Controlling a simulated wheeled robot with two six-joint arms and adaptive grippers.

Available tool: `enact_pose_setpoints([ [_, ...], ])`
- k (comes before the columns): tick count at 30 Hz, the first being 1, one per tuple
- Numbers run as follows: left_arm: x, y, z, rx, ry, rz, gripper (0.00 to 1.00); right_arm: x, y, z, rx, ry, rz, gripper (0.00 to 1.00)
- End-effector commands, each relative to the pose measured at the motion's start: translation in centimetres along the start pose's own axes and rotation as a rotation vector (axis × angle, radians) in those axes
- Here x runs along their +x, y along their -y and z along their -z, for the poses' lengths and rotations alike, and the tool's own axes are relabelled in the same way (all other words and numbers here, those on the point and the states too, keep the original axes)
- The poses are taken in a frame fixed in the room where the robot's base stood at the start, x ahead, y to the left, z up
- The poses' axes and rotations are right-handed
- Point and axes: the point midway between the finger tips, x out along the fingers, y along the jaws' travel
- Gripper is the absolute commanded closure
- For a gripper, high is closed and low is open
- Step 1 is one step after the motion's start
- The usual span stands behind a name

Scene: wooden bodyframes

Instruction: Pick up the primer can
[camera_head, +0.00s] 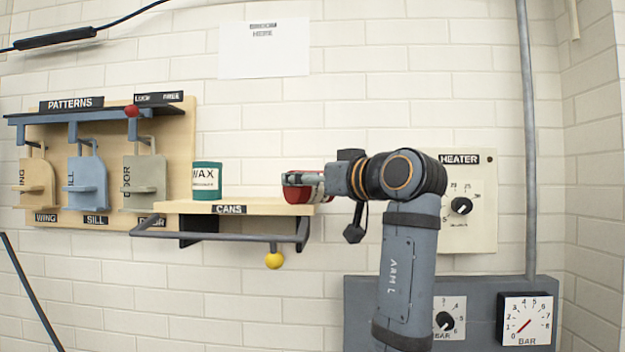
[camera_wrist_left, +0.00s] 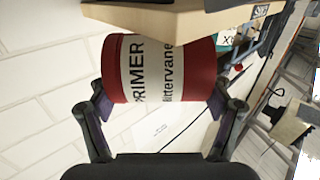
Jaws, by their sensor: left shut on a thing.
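The primer can (camera_head: 297,195) is red with a pale label and stands at the right end of the wooden cans shelf (camera_head: 180,207). My left gripper (camera_head: 308,180) reaches it from the right and covers much of it in the head view. In the left wrist view the can (camera_wrist_left: 120,68) shows the words PRIMER and Bittervane, and the gripper's fingers (camera_wrist_left: 157,103) are shut on its two sides. The shelf edge (camera_wrist_left: 180,17) is right beside the can there. I cannot tell whether the can still touches the shelf. My right gripper is not in view.
A teal wax can (camera_head: 207,182) stands further left on the shelf. A grey rail (camera_head: 225,239) with a yellow ball (camera_head: 274,260) hangs below. Pattern plates (camera_head: 88,180) hang at left. A heater panel (camera_head: 480,225) and a grey pipe (camera_head: 527,150) are at right.

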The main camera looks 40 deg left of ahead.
Motion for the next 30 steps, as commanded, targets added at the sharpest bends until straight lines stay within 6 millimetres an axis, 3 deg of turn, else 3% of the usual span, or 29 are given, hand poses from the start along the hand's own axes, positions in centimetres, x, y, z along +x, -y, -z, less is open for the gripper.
enact_pose_setpoints([
  [2,0.0,0.0,0.1,-0.001,-0.002,0.000,0.65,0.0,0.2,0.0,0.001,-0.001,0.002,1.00],
  [3,0.0,0.0,0.1,-0.001,-0.002,0.000,0.15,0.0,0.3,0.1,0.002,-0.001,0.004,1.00],
  [6,0.0,0.0,0.1,-0.001,-0.002,0.000,0.02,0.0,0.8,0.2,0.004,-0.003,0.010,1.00],
  [14,0.0,0.0,0.1,-0.001,-0.002,0.000,0.00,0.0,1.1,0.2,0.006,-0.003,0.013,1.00],
  [19,0.0,0.0,0.5,-0.002,-0.003,0.000,0.00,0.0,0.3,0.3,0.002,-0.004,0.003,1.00],
  [30,-0.1,0.2,7.5,-0.002,-0.004,0.001,0.00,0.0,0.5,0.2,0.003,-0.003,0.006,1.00],
])
